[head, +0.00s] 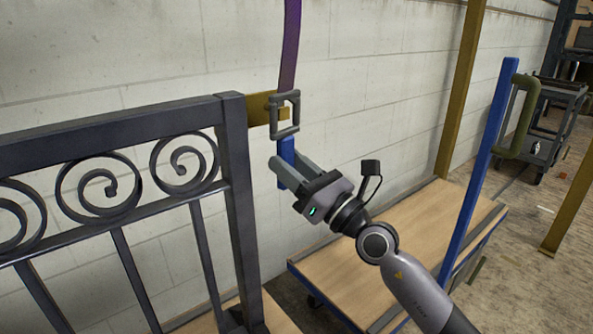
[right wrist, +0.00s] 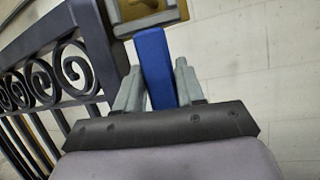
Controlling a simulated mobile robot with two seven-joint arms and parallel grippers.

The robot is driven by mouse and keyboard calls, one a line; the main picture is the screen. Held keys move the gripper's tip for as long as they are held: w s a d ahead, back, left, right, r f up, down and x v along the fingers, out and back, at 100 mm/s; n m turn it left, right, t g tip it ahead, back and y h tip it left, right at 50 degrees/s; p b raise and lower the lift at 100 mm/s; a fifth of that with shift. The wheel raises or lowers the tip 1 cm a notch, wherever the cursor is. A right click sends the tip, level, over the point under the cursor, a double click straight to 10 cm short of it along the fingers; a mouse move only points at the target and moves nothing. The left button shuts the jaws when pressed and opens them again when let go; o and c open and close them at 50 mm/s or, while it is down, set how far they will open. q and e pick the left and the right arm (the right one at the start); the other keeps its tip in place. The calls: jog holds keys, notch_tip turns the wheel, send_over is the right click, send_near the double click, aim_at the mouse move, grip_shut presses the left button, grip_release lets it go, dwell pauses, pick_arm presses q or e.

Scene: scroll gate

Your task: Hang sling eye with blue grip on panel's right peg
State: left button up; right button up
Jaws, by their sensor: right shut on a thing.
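The sling eye is a grey squarish ring (head: 297,118) at the lower end of a purple strap (head: 290,45). Its blue grip (head: 287,150) hangs below it. My right gripper (head: 282,173) is shut on the blue grip, whose sides lie between the fingers in the right wrist view (right wrist: 153,62). The panel (head: 233,150) is a dark scroll gate. Its right peg (head: 258,110), ochre, sticks out from the post top toward the ring. The ring overlaps the peg's end, and ochre shows inside the ring in the right wrist view; I cannot tell whether it is around the peg. My left gripper is out of view.
A flat cart with a wooden deck (head: 360,265) and blue upright (head: 487,165) stands to the right, with a green handle (head: 519,115) on it. A pale block wall (head: 380,90) is close behind. Shelving (head: 550,110) stands at the far right.

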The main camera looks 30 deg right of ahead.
pick_arm(q)
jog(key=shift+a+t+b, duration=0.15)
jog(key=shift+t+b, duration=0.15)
jog(key=shift+b, duration=0.8)
pick_arm(e)
jog(key=w, duration=0.2)
jog(key=w+f, duration=0.1)
jog(key=w, duration=0.1)
jog(key=shift+a+f, duration=0.1)
jog(key=shift+a, duration=0.15)
jog(key=shift+f, duration=0.1)
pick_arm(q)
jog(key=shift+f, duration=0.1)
pick_arm(e)
jog(key=o, duration=1.4)
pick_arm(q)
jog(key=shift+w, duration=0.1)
